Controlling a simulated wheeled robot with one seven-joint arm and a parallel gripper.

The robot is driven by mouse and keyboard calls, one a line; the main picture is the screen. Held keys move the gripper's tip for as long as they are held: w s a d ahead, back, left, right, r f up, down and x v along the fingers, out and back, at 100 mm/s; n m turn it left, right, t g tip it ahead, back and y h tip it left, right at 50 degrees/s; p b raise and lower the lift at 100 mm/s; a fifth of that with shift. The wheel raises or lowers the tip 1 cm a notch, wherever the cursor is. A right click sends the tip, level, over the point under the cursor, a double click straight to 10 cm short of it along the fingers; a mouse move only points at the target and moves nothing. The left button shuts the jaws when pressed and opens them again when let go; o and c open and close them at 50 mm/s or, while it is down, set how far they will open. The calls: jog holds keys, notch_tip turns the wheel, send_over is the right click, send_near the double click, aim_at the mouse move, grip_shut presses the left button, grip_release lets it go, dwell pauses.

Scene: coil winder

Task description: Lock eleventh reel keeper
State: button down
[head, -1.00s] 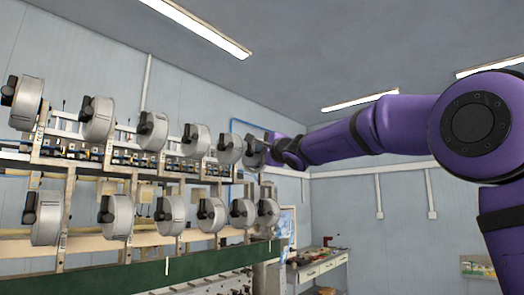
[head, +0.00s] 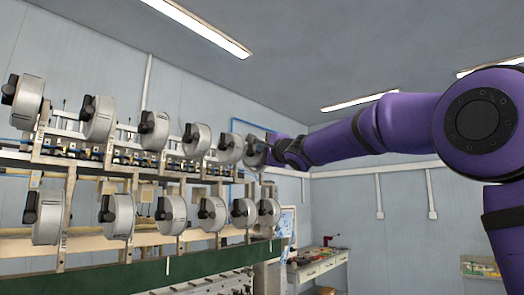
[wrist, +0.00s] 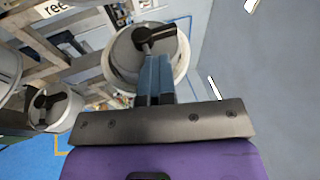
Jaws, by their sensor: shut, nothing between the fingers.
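Grey reels with black keepers stand in two rows on the winder. The far-right upper reel (head: 254,154) is at my gripper (head: 268,150), which hides part of it. In the wrist view this reel (wrist: 122,62) fills the middle. Its black keeper (wrist: 158,38) lies crosswise over the hub. My gripper's fingers (wrist: 154,62) are shut together with nothing between them. Their tips are just below the keeper in the picture and overlap the reel's face; whether they touch the keeper I cannot tell. No reel number is readable.
A neighbouring upper reel (head: 230,148) sits close on the left, and a lower reel (head: 268,212) hangs below. The wooden winder frame (wrist: 40,42) runs along the left in the wrist view. The wall side on the right is free. A workbench (head: 320,267) stands at the back.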

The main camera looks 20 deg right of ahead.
jog(key=shift+d+f, duration=0.35)
jog(key=shift+f, duration=0.2)
jog(key=shift+s+d+r, duration=0.15)
jog(key=shift+s, duration=0.05)
jog(key=c, duration=1.8)
grip_release()
jog(key=shift+c, duration=0.2)
jog(key=o, duration=0.7)
jog(key=shift+c, duration=0.2)
jog(key=shift+s+r, duration=0.1)
jog(key=s+d, duration=0.2)
jog(key=s, duration=0.5)
jog(key=shift+d, duration=0.15)
